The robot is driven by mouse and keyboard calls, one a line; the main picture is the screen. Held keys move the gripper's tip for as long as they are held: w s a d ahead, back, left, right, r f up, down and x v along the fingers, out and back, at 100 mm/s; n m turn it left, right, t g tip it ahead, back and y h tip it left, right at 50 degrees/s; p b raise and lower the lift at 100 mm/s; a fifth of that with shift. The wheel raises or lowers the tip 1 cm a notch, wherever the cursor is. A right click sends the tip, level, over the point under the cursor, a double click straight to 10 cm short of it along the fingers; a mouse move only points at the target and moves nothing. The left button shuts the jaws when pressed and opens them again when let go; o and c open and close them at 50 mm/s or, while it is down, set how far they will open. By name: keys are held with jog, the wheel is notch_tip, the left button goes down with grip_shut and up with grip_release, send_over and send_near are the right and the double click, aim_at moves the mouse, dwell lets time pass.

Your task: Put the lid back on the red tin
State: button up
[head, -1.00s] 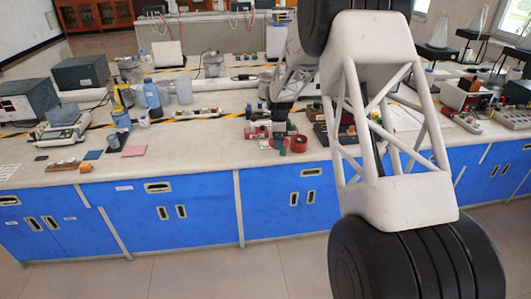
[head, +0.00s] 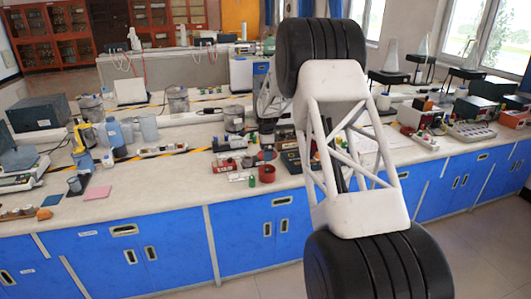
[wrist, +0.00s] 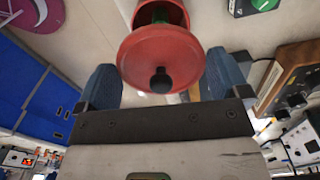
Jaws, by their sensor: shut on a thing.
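The red lid (wrist: 150,50) with a black knob lies between the two blue fingers of my gripper (wrist: 163,78) in the wrist view, and the gripper is shut on it. The red tin (wrist: 178,8) shows just beyond the lid, with something green inside, partly hidden by the lid. I cannot tell whether lid and tin touch. In the head view the red tin (head: 266,174) stands near the front edge of the bench. My gripper and the lid are hard to make out there among the clutter and my arm.
A dark-faced device with knobs (wrist: 290,85) stands to the right in the wrist view, near a green disc (wrist: 262,3). The bench between is clear.

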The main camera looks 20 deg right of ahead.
aim_at(266, 170)
jog(key=shift+f, duration=0.15)
jog(key=shift+f, duration=3.05)
jog(key=shift+f, duration=0.15)
dwell(0.7)
jog(key=o, duration=0.5)
jog(key=shift+o, duration=0.2)
jog(key=shift+r, duration=3.45)
jog(key=shift+c, duration=0.2)
